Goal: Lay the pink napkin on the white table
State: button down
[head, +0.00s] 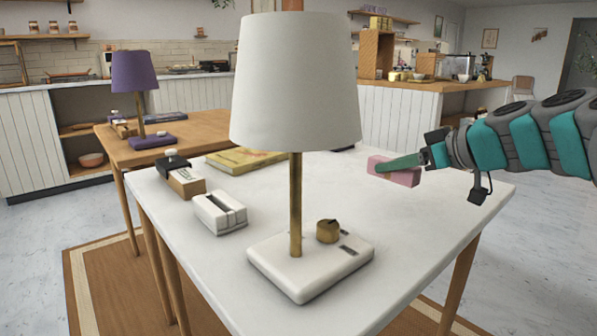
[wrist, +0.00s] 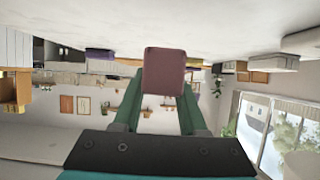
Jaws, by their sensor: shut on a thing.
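The pink napkin (head: 403,178) is a folded block held between the green fingers of my gripper (head: 402,163). In the head view it is over the right part of the white table (head: 340,190), low and close to the surface. I cannot tell whether it touches the tabletop. In the wrist view the napkin (wrist: 165,71) sits between the two fingertips (wrist: 164,95), with the pale tabletop (wrist: 150,20) along the top of the picture. My gripper is shut on the napkin.
A white lamp (head: 296,85) stands at the table's front. A white holder (head: 220,213), a wooden box (head: 186,182) and a yellow book (head: 243,159) lie along the left side. A wooden table (head: 200,143) with a purple lamp (head: 135,75) stands behind. The table's right middle is clear.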

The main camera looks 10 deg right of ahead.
jog(key=w+d, duration=0.1)
jog(key=w, duration=0.4)
jog(key=w+d+f, duration=0.1)
jog(key=w, duration=0.3)
jog(key=w+d+p, duration=0.1)
jog(key=w, duration=0.4)
jog(key=shift+w+d+f, duration=0.15)
jog(key=shift+w+f, duration=0.1)
jog(key=shift+w, duration=0.05)
jog(key=shift+w+d, duration=0.1)
jog(key=shift+w, duration=0.45)
jog(key=shift+f, duration=1.75)
jog(key=shift+f+b, duration=0.15)
jog(key=shift+b, duration=0.15)
jog(key=shift+c, duration=2.3)
grip_release()
jog(key=shift+r+p, duration=0.25)
jog(key=shift+p, duration=0.1)
jog(key=v, duration=1.2)
jog(key=shift+f, duration=0.1)
